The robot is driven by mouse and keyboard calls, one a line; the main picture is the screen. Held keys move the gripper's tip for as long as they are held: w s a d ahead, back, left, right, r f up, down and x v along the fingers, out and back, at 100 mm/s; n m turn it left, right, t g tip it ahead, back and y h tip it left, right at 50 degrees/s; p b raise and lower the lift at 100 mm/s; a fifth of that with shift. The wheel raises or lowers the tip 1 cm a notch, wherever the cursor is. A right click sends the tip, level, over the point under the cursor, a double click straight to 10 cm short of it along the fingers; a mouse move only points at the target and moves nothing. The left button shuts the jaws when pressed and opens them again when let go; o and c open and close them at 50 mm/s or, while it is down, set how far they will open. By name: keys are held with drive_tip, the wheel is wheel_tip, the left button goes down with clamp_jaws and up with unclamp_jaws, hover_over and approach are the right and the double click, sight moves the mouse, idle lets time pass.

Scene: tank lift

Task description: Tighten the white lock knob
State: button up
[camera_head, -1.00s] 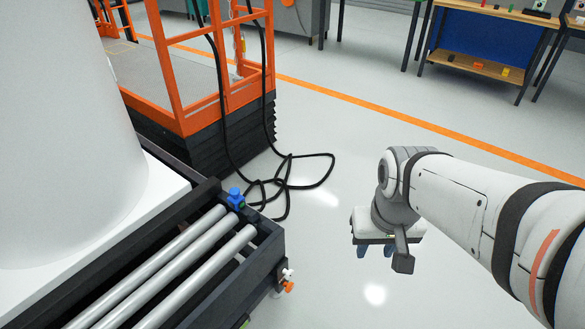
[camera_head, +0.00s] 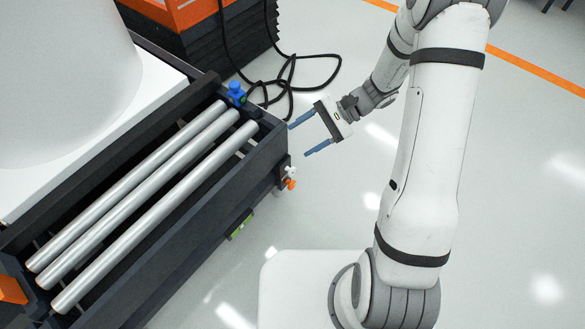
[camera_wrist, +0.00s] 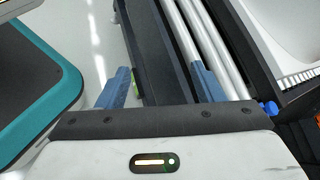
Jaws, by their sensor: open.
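The small white lock knob (camera_head: 290,170) sits on the outer side of the dark roller frame (camera_head: 200,220), near its right end, just above a small orange knob (camera_head: 290,184). My gripper (camera_head: 298,141) is open and empty beside that end of the frame. Its two blue fingers point left toward the frame, a little above the white knob in the picture. In the wrist view my open fingers (camera_wrist: 158,78) show over the frame and its rollers. I cannot make out the white knob there.
Steel rollers (camera_head: 150,200) lie in the frame beside a large white tank (camera_head: 60,70). A blue valve (camera_head: 235,93) stands at the frame's corner. Black hoses (camera_head: 290,75) loop on the floor by the orange lift (camera_head: 175,12).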

drive_tip(key=w+a+f+m+t+y+b, duration=0.1)
drive_tip(key=w+f+m+t+y+b, duration=0.25)
drive_tip(key=f, duration=0.75)
drive_tip(key=m+t+b, duration=0.1)
drive_tip(key=m+t, duration=1.1)
drive_tip(key=m, duration=0.1)
approach(294, 173)
drive_tip(key=x, duration=0.3)
drive_tip(key=shift+h, duration=0.45)
drive_tip(key=x, duration=0.2)
drive_tip(key=b+x, duration=0.1)
drive_tip(key=x, duration=0.1)
drive_tip(key=b+x, duration=0.1)
drive_tip(key=x, duration=0.2)
drive_tip(key=shift+s+r, duration=0.2)
drive_tip(key=shift+r, duration=0.15)
